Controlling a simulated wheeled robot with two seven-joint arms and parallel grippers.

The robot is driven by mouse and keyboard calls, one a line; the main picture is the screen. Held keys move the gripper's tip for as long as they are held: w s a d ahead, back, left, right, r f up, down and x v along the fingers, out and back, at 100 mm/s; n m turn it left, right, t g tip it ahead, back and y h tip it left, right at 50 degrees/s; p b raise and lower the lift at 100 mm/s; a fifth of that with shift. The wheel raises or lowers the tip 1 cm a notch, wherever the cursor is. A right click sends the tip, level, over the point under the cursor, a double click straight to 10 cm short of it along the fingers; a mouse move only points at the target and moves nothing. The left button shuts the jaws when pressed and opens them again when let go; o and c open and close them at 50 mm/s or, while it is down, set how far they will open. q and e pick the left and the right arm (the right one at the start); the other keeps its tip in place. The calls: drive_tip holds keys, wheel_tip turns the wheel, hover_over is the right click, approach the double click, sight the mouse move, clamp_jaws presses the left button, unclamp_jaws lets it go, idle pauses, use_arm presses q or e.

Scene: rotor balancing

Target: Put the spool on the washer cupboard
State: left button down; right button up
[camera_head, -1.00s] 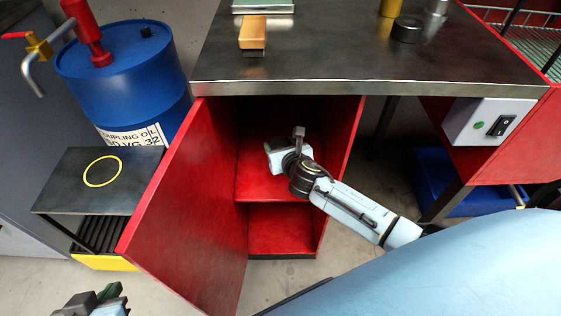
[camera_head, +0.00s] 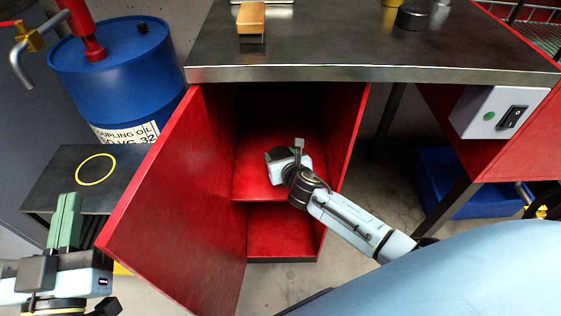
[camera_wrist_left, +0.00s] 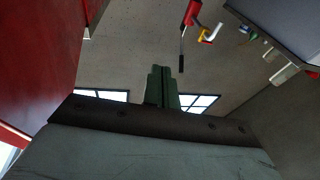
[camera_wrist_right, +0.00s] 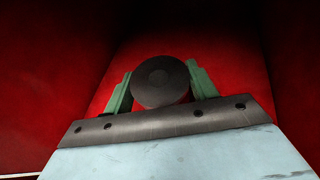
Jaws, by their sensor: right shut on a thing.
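The cupboard (camera_head: 160,190) is a red cabinet under the metal worktop, with its door swung open to the left and a red middle shelf inside. My right gripper (camera_head: 277,155) reaches into the upper compartment, above the shelf. In the right wrist view, its green fingers (camera_wrist_right: 162,88) are on either side of a dark round spool (camera_wrist_right: 160,72), shut on it. Whether the spool touches the shelf cannot be told. My left gripper (camera_head: 66,218) is at the lower left, outside the open door. Its fingers (camera_wrist_left: 161,85) are together and hold nothing visible.
A dark stand with a yellow ring (camera_head: 96,169) is behind my left gripper, beside a blue oil drum (camera_head: 120,75). On the worktop (camera_head: 330,45) are an orange-brown block (camera_head: 251,18) and a dark round piece (camera_head: 411,18). A switch box (camera_head: 492,111) is at right.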

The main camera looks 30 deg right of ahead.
use_arm(q)
drive_tip(key=shift+s+d+r+t+h+b, duration=0.1)
drive_tip(key=shift+s+r+t+h+b, duration=0.2)
drive_tip(key=shift+r+t, duration=0.55)
drive_tip(key=shift+s+d+r+t+h+b, duration=0.1)
drive_tip(key=shift+s+r+t, duration=0.4)
drive_tip(key=shift+r, duration=0.6)
use_arm(e)
drive_tip(key=shift+f, duration=0.7)
use_arm(q)
drive_tip(key=shift+w+a, duration=0.1)
use_arm(e)
drive_tip(key=shift+f, duration=0.1)
drive_tip(key=o, duration=0.7)
drive_tip(key=shift+f, duration=0.15)
drive_tip(key=shift+c, duration=0.2)
drive_tip(key=o, duration=0.4)
drive_tip(key=shift+o, duration=0.2)
use_arm(q)
drive_tip(key=shift+r, duration=0.1)
